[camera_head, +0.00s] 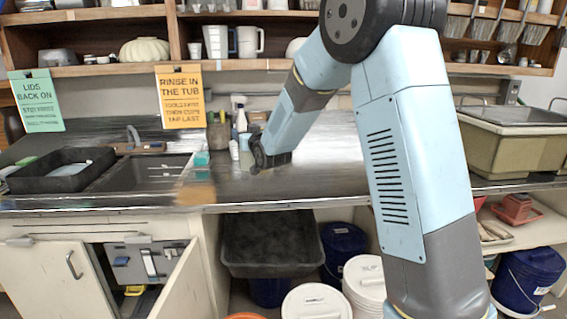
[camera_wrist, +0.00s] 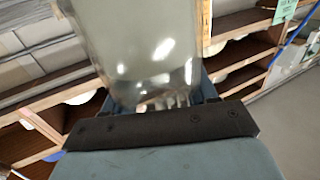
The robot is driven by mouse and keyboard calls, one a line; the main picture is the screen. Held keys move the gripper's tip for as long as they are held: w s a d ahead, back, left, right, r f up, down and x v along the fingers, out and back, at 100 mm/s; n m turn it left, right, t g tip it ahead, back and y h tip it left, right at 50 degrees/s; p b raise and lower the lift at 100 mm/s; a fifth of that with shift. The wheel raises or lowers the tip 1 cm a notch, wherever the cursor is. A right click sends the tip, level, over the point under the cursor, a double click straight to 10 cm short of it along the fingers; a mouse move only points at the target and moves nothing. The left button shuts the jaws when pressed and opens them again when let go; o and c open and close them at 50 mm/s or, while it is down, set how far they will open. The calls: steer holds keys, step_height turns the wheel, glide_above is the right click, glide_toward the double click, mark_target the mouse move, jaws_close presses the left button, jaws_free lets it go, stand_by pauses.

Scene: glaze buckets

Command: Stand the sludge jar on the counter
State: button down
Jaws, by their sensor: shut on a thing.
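A jar of clear glass with pale grey-green contents, the sludge jar (camera_wrist: 145,45), fills the upper middle of the wrist view. My gripper (camera_wrist: 155,112) is shut on it, with a dark finger on each side. In the head view my gripper (camera_head: 258,156) is low over the counter (camera_head: 300,178), toward its back. A small greyish jar shape (camera_head: 246,152) shows at its left side, partly hidden by the gripper. I cannot tell whether its base touches the counter.
A spray bottle (camera_head: 241,118) and a brown pot (camera_head: 218,136) stand behind, left of my gripper. A sink (camera_head: 135,175) and black tray (camera_head: 60,172) lie farther left. A beige tub (camera_head: 515,140) stands at right. The counter's middle is clear.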

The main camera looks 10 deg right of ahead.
steer(key=w+a+f, duration=0.5)
steer(key=w+f, duration=0.8)
stand_by(0.5)
steer(key=shift+c, duration=1.6)
jaws_free()
